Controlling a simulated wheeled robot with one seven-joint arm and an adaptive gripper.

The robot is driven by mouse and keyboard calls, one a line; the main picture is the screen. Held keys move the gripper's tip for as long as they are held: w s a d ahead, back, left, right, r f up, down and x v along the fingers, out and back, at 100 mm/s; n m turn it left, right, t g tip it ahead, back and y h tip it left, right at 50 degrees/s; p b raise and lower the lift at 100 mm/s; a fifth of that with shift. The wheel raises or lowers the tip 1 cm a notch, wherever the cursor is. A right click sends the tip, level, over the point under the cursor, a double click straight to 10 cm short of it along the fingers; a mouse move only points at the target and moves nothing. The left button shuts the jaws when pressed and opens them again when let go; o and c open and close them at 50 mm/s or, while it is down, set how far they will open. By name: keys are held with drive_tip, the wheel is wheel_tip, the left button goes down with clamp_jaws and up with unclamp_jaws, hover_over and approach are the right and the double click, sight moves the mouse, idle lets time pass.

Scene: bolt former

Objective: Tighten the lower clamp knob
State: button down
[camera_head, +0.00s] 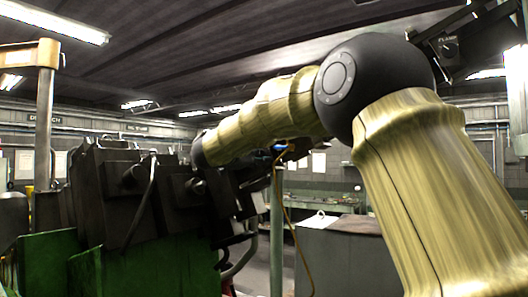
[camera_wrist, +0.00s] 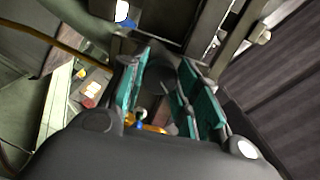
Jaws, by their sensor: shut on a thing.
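In the wrist view, my gripper (camera_wrist: 165,62) has its teal-padded fingers on either side of a dark, rounded knob (camera_wrist: 160,77), and it is shut on it. The knob fits the lower clamp knob, but the view does not show whether another knob is above it. Its far side and mount are in shadow. In the head view, my arm reaches left toward the dark bolt former (camera_head: 115,190). My gripper and the held knob are hard to make out there, behind my arm and among dark parts.
The machine has a green base (camera_head: 150,268) and a lever (camera_head: 145,195) at its front. A green post (camera_head: 277,230) with a hanging cable stands right of it. A grey cabinet (camera_head: 340,262) stands behind my arm. A yellow-topped column (camera_head: 45,110) rises at far left.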

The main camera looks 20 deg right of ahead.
drive_tip(key=shift+n+p, duration=2.1)
drive_tip(key=shift+p, duration=1.5)
drive_tip(key=shift+f+n+p, duration=0.15)
drive_tip(key=shift+n+p, duration=0.5)
drive_tip(key=shift+n, duration=0.15)
drive_tip(key=c, duration=0.9)
unclamp_jaws()
drive_tip(key=v, duration=0.8)
drive_tip(key=shift+s+a+b, duration=0.1)
drive_tip(key=shift+b, duration=0.25)
